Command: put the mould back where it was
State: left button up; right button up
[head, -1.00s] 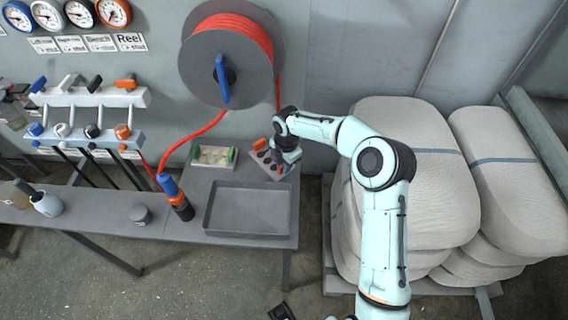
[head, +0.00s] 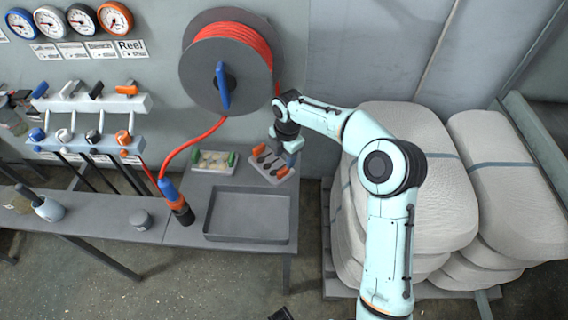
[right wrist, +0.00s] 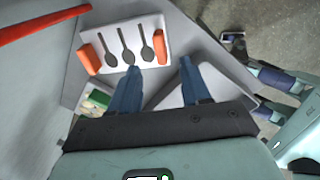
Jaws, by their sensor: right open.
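A pale mould with orange end grips (head: 268,160) and dark spoon-shaped hollows lies at the back right of the bench. The right wrist view shows the same mould (right wrist: 128,47) flat, just beyond my fingertips. My right gripper (head: 289,158) is over the mould's right part in the head view. In the right wrist view its two blue fingers (right wrist: 158,72) are spread apart with nothing between them. Blue-grey parts at that view's right edge may be my left gripper, but its jaws cannot be made out.
A mould with green grips (head: 213,161) lies to the left. A shallow grey tray (head: 250,239) is in front. A hose reel (head: 228,65) hangs above; stacked sacks (head: 418,180) stand to the right.

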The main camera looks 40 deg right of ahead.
notch_tip(320, 180, up, 4)
jog(key=shift+s+r, duration=0.15)
jog(key=shift+r, duration=0.1)
jog(key=shift+f, duration=0.1)
dwell(0.4)
